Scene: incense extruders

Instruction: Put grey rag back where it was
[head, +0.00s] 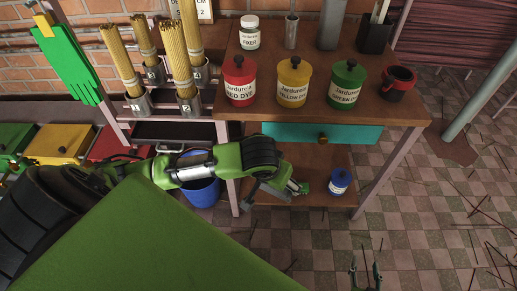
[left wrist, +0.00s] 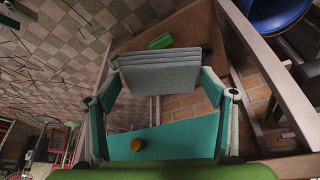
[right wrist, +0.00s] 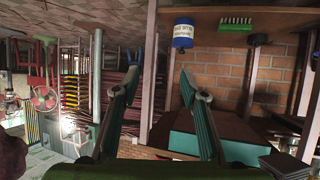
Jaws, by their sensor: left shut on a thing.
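The grey rag (left wrist: 160,72), folded in layers, is held between the two fingers of my left gripper (left wrist: 161,84) in the left wrist view. In the head view my left arm reaches over to the lower shelf of the wooden table, and its gripper (head: 268,195) is partly hidden by the arm's dark wrist. The lower shelf (head: 318,200) carries a green brush (head: 298,187) and a blue jar (head: 340,181). My right gripper (head: 366,277) is at the bottom of the head view. Its fingers are apart and empty in the right wrist view (right wrist: 155,90).
A teal drawer (head: 300,133) with an orange knob sits under the tabletop. A blue bucket (head: 200,190) stands left of the table's leg. Red, yellow and green dye jars (head: 293,85) and a dark red mug (head: 397,83) stand on top. Sticks lie on the floor at right.

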